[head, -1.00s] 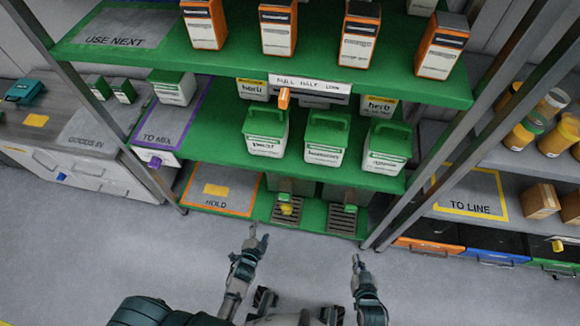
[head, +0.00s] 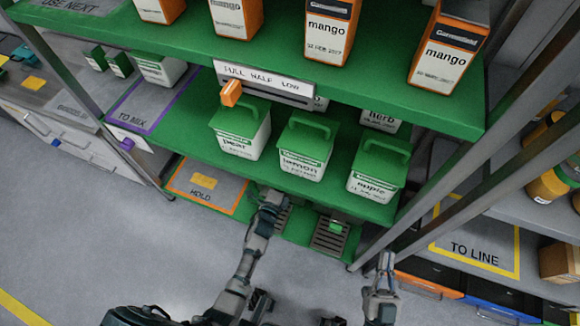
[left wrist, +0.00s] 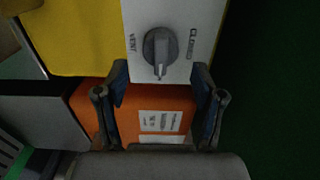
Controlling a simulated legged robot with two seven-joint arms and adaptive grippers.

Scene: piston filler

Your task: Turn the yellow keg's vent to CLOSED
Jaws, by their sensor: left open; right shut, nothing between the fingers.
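In the left wrist view a yellow keg (left wrist: 75,35) carries a white plate (left wrist: 180,15) with a grey round vent knob (left wrist: 158,47). VENT is printed left of the knob and CLOSED right of it. The knob's raised bar runs up and down the picture, between the two words. My left gripper (left wrist: 160,78) is open, its fingertips on either side just below the knob; contact cannot be told. In the head view my left gripper (head: 271,196) reaches to the lower green shelf, and the keg is hidden. My right gripper (head: 384,262) is shut and empty, in front of the rack.
An orange box (left wrist: 160,103) with white labels shows between my left fingers. Green-lidded tubs (head: 305,145) stand on the green shelf above my left gripper. A drip grate (head: 330,237) lies right of it. The rack's metal post (head: 400,215) rises near my right gripper.

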